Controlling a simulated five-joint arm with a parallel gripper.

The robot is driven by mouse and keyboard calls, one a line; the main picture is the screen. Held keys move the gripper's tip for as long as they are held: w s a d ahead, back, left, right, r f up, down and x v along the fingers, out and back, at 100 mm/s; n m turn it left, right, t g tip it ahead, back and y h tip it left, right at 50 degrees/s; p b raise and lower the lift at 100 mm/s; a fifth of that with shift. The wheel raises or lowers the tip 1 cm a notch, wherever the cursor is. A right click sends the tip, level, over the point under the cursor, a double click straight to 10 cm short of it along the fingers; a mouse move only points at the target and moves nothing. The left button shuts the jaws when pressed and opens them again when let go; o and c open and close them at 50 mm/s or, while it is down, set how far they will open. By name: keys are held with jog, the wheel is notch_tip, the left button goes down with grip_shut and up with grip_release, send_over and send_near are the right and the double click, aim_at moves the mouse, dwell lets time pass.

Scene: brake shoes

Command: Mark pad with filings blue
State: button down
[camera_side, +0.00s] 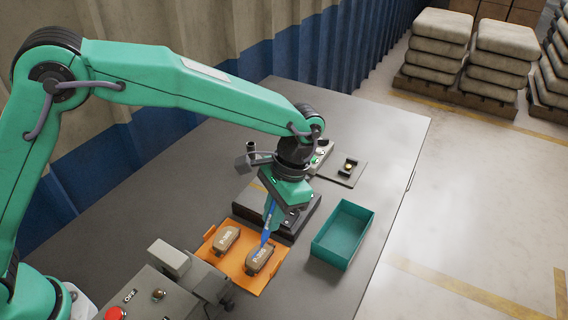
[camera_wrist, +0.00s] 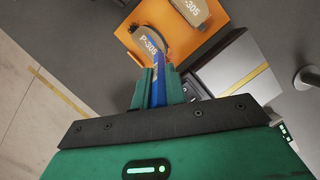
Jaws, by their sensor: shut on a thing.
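My gripper (camera_side: 271,204) is shut on a blue marker (camera_side: 266,232), which points down. In the wrist view the gripper fingers (camera_wrist: 158,88) hold the marker (camera_wrist: 155,62) between them. Two brownish brake pads with white P-305 lettering lie on an orange tray (camera_side: 238,277). The marker's tip is at the nearer right pad (camera_side: 259,261); I cannot tell whether it touches. This pad (camera_wrist: 147,42) also shows beyond the tip in the wrist view. The other pad (camera_side: 226,239) lies to its left.
A teal open bin (camera_side: 362,243) stands right of the tray on the grey table (camera_side: 385,125). A dark machine (camera_side: 300,220) stands behind the tray. A control box with a red button (camera_side: 116,313) is at front left. A small dark plate (camera_side: 343,172) lies farther back.

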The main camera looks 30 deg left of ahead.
jog(key=shift+r, duration=3.5)
